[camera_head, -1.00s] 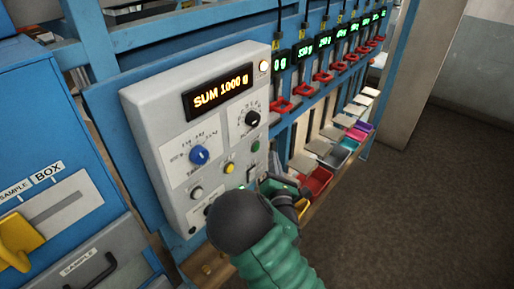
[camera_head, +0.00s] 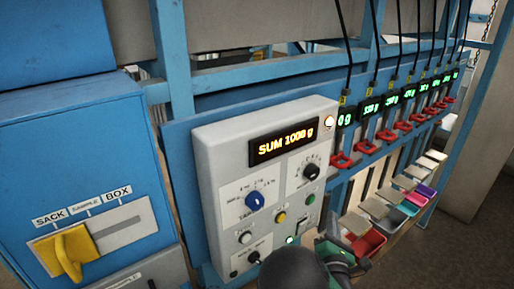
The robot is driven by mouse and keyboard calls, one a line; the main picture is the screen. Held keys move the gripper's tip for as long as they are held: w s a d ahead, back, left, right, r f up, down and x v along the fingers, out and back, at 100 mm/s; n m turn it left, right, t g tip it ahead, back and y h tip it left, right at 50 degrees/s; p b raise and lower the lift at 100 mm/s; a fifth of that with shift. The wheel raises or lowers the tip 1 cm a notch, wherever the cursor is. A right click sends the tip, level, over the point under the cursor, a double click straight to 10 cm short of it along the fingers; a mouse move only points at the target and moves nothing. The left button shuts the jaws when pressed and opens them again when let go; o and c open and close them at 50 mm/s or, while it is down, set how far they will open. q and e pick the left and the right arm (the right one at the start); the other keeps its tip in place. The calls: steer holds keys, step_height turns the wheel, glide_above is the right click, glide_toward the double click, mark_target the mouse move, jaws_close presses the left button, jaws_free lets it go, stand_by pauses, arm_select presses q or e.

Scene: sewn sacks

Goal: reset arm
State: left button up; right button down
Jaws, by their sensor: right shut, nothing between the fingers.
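My right gripper (camera_head: 338,258) is at the bottom of the head view, by the lower right corner of the grey control panel. It is shut and empty, and my dark wrist joint partly hides it. The panel (camera_head: 222,160) has a display (camera_head: 284,140) reading SUM 1000 g. Below the display are a blue knob (camera_head: 255,201), a black knob (camera_head: 311,171), a yellow button (camera_head: 280,216) and a green button (camera_head: 310,199). My left gripper is not in view.
A blue cabinet (camera_head: 70,150) with a yellow lever (camera_head: 70,252) at the SACK end of its slot stands at left. Right of the panel hang red clamps (camera_head: 341,160) under green weight displays (camera_head: 371,110), above several coloured trays (camera_head: 368,241). Open floor lies at lower right.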

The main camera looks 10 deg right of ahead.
steer(key=s+a+f+m+g+y+b, duration=0.1)
steer(key=s+a+f+m+g+b, duration=0.15)
steer(key=f+m, duration=0.3)
steer(key=s+a+f+m+g+y+b, duration=0.1)
steer(key=a+f+m+g+y, duration=0.1)
steer(key=f+m+g, duration=0.3)
steer(key=s+a+f+m+g+y+b, duration=0.1)
steer(key=s+a+f+m+b, duration=0.2)
steer(key=f, duration=0.4)
steer(key=s+a+f+m+g+y+b, duration=0.1)
steer(key=s+a+f+m+g, duration=0.1)
steer(key=s, duration=0.5)
steer(key=s+a+f+m+g+y+b, duration=0.1)
steer(key=s+a+m+g+y, duration=0.1)
steer(key=s+a+m+g, duration=0.3)
steer(key=s+a+m, duration=0.2)
steer(key=s+m, duration=0.1)
steer(key=shift+s+f+y, duration=0.2)
steer(key=shift+f+y, duration=0.1)
steer(key=shift+f, duration=0.1)
